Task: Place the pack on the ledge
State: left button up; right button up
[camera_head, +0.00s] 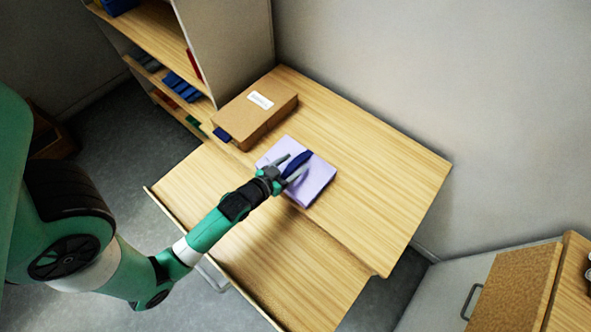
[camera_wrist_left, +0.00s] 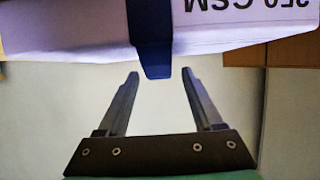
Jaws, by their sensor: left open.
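The pack (camera_head: 318,182) is a flat lavender block with a dark blue strap or tab, lying on the wooden table. In the left wrist view the pack (camera_wrist_left: 80,35) fills the top, with "250 GSM" lettering upside down and the blue tab (camera_wrist_left: 154,58) pointing toward the fingers. My left gripper (camera_head: 290,164) is over the pack, its fingers to either side of the blue tab. In the wrist view the gripper (camera_wrist_left: 160,78) is open, with a clear gap between its fingers. I cannot tell which surface is the ledge. My right gripper is not in view.
A brown cardboard box (camera_head: 256,108) with a white label stands behind the pack, near a shelf unit (camera_head: 150,32). The wooden table (camera_head: 385,175) has free room on the right. A lower wooden surface (camera_head: 290,265) with a raised edge lies in front. A cabinet (camera_head: 515,290) stands at lower right.

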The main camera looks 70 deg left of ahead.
pick_arm(q)
jog(key=shift+x, duration=0.95)
grip_shut()
dwell(0.6)
jog(key=shift+r, duration=0.15)
